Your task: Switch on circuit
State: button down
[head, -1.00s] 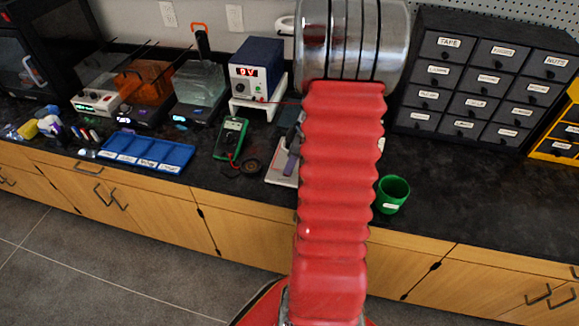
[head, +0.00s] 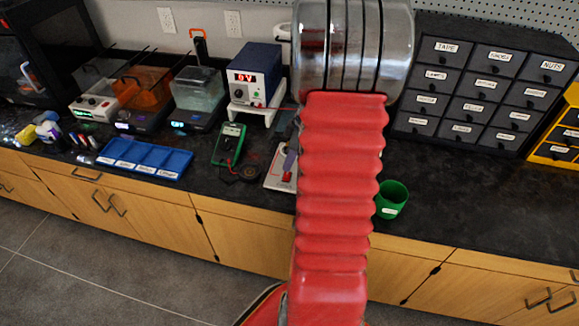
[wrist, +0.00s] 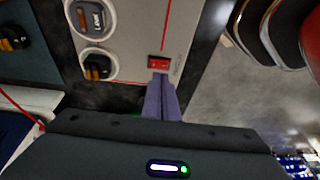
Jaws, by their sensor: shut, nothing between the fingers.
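The pale circuit board (head: 275,178) lies on the dark worktop, partly hidden behind my arm in the head view. In the wrist view the board (wrist: 125,30) shows two round black-and-orange parts on white discs, a thin red line and a small red switch (wrist: 158,63). My gripper (wrist: 160,77) has its purple fingers shut with nothing between them. Its tips are right at the lower edge of the red switch; I cannot tell whether they touch it. In the head view my gripper (head: 290,160) is over the board, mostly hidden by my arm.
A blue power supply (head: 254,72) reading "0 V" stands on a white stand behind the board. A green multimeter (head: 228,145) and blue tray (head: 145,158) lie to the left. A green cup (head: 391,199) and labelled drawers (head: 480,90) are to the right.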

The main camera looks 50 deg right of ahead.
jog(key=s+a+v, duration=0.1)
jog(key=v, duration=0.9)
jog(key=shift+a+r, duration=0.35)
jog(key=shift+a, duration=0.2)
jog(key=shift+s, duration=0.1)
jog(key=s+a+r+m+t+h, duration=0.1)
jog(key=a+r, duration=0.4)
jog(key=a, duration=1.1)
jog(key=s+a+r+m+t+h, duration=0.1)
jog(key=s+a+r+m, duration=0.2)
jog(key=a, duration=1.4)
jog(key=shift+r+m+t, duration=0.4)
jog(key=shift+r+m, duration=0.4)
jog(key=shift+r, duration=0.05)
